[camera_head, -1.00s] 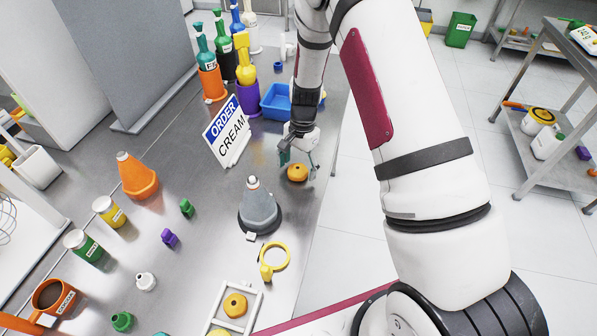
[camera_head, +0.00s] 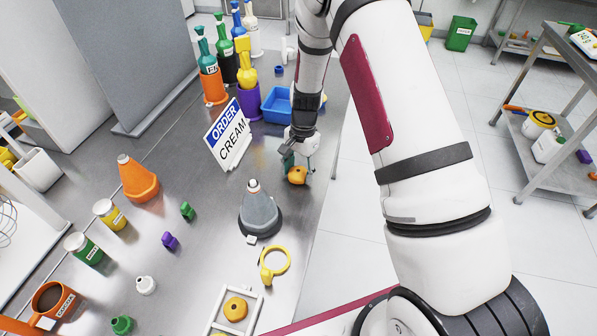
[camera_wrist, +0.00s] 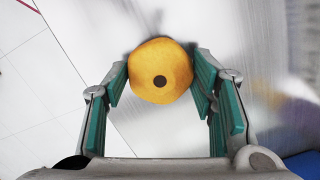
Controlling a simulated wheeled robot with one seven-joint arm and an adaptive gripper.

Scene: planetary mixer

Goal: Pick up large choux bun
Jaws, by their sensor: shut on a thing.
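The large choux bun (camera_head: 297,176) is round and golden, with a dark hole in its middle that shows in the wrist view (camera_wrist: 160,72). It is at the right edge of the steel table, behind the grey cone. My gripper (camera_head: 299,165) is over it, with its green-padded fingers on both sides. In the wrist view my gripper (camera_wrist: 160,80) is shut on the bun, with the finger pads against its left and right sides. I cannot tell whether the bun is clear of the table.
A grey cone (camera_head: 260,213) stands in front of the bun. An ORDER CREAM sign (camera_head: 229,137) stands to the left and a blue bin (camera_head: 276,103) behind. Another bun (camera_head: 236,308) lies in a white frame (camera_head: 257,311) at the front. Open floor is to the right.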

